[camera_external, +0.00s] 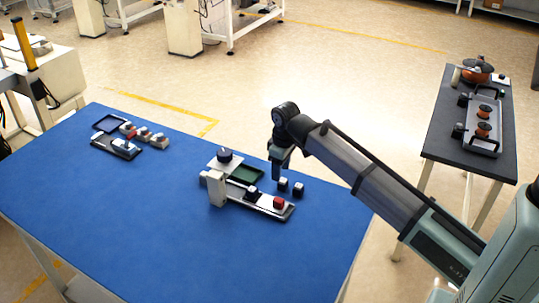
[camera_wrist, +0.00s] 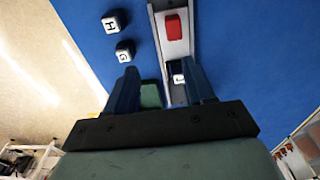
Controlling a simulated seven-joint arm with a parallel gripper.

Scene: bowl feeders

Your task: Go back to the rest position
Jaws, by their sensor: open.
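My gripper (camera_external: 279,172) is above the blue table, close to a feeder track and two loose cubes. In the wrist view my gripper (camera_wrist: 163,92) has its two dark fingers spread apart with nothing held between them. The feeder track (camera_external: 262,201) carries a red block (camera_external: 279,202), which also shows in the wrist view (camera_wrist: 174,28). A white lettered cube (camera_wrist: 178,79) sits farther along the track, seen between the fingers. Two dark cubes with white lettered tops, one marked H (camera_wrist: 114,22) and one marked G (camera_wrist: 125,51), stand on the table beside the track.
Another feeder (camera_external: 116,146) with several blocks is at the table's left. A dark side table (camera_external: 440,140) stands right. The blue table's front (camera_external: 130,220) is clear.

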